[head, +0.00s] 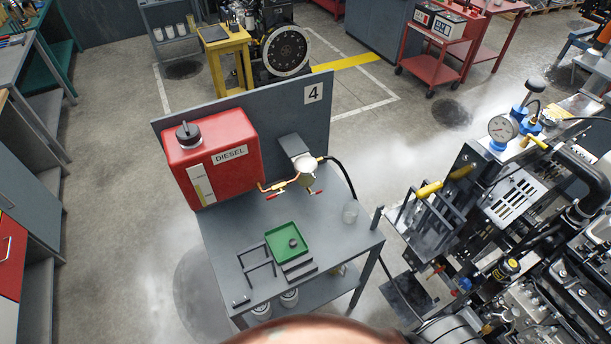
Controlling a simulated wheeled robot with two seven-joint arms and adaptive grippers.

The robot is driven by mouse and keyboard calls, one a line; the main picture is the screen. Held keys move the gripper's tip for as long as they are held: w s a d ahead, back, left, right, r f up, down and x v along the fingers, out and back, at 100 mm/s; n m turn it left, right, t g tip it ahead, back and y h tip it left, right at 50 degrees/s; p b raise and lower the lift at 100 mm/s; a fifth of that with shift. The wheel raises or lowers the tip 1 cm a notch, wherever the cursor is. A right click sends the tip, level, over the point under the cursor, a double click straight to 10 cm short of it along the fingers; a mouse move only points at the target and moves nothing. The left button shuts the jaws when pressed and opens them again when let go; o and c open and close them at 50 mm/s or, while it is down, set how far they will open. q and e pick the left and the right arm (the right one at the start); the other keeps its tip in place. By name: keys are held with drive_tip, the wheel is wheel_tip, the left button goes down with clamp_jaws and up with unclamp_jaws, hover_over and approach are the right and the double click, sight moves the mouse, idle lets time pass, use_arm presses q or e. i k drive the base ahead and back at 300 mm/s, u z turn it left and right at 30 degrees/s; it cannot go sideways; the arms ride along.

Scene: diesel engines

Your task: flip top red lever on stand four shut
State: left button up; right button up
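Stand four is a grey bench (225,237) with an upright back panel (285,103) that bears a "4" sign. A red diesel tank (232,170) with a black cap is fixed at the panel's left. A copper pipe (278,185) runs from the tank to a pale filter bowl (306,164). A small red lever (271,197) sits on the pipe close to the tank. Another small red lever (318,192) sits below the filter bowl. Both are too small to tell whether they are open or shut. Neither of my grippers is in view.
A green tray (284,235) with a small dark part, a dark rack (256,260) and a clear cup (350,212) are on the bench. A black hose (345,175) curves from the filter. A large engine (575,290) stands close at right. Floor at left is clear.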

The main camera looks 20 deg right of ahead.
sight(275, 195)
drive_tip(key=z, duration=0.05)
drive_tip(key=k, duration=0.9)
drive_tip(key=u, duration=0.55)
